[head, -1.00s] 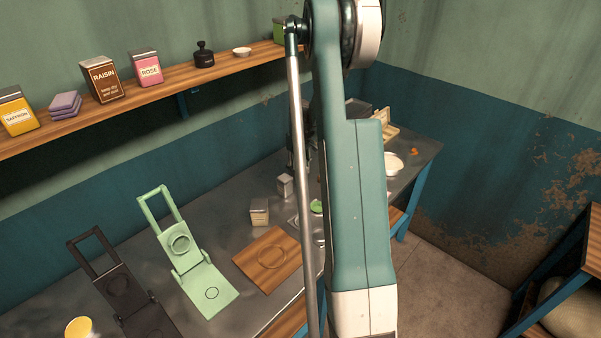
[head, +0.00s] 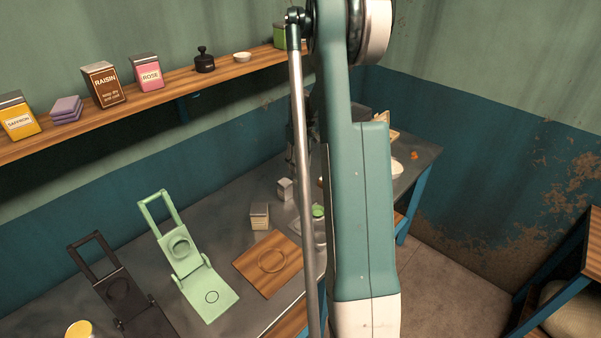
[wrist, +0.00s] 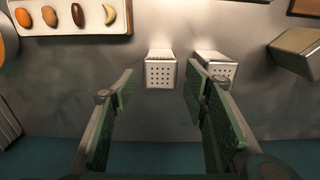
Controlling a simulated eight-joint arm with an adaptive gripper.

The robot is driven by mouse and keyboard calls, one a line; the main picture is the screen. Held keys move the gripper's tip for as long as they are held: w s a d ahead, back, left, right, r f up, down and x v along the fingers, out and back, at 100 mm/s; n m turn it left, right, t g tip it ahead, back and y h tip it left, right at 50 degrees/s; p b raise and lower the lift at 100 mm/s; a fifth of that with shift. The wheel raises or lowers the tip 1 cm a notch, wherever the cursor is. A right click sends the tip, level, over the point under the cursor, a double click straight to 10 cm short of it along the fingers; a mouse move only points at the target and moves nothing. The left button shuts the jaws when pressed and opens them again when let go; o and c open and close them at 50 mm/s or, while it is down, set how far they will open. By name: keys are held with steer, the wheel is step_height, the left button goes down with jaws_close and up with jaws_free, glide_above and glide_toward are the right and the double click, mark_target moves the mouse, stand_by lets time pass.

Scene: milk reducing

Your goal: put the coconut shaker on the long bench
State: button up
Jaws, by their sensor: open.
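In the wrist view, two pale metal shakers with perforated tops stand side by side: one (wrist: 161,69) is centred between my finger tips, the other (wrist: 217,68) is just right, partly behind the right finger. No label is readable, so I cannot tell which is the coconut shaker. My gripper (wrist: 160,82) is open and empty, its green-padded fingers spread. One small grey shaker (head: 285,189) also shows in the head view, left of my arm, on the long grey metal-topped bench (head: 228,203). My gripper is hidden behind my arm there.
A tan-sided tin (wrist: 297,50) stands right of the shakers. A wooden board (head: 283,268), a green press (head: 190,265) and a dark press (head: 115,290) occupy the bench. A wall shelf (head: 150,91) holds several tins.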

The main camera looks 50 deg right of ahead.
step_height(320, 180, up, 6)
steer(key=shift+r, duration=0.25)
stand_by(0.7)
steer(key=shift+a, duration=0.1)
steer(key=s+a+r+t, duration=0.1)
steer(key=s+a+r, duration=0.1)
steer(key=a+r, duration=0.6)
steer(key=s+a+r+t+h, duration=0.1)
steer(key=s+a+r, duration=0.15)
steer(key=a, duration=0.95)
steer(key=s+a+r+t, duration=0.1)
steer(key=a+r, duration=0.6)
steer(key=a, duration=0.4)
steer(key=s+a+f+t+y, duration=0.1)
steer(key=s+a+t, duration=0.3)
steer(key=s+a, duration=1.5)
steer(key=a, duration=0.3)
steer(key=shift+s+a+f, duration=0.15)
steer(key=shift+s+a, duration=0.25)
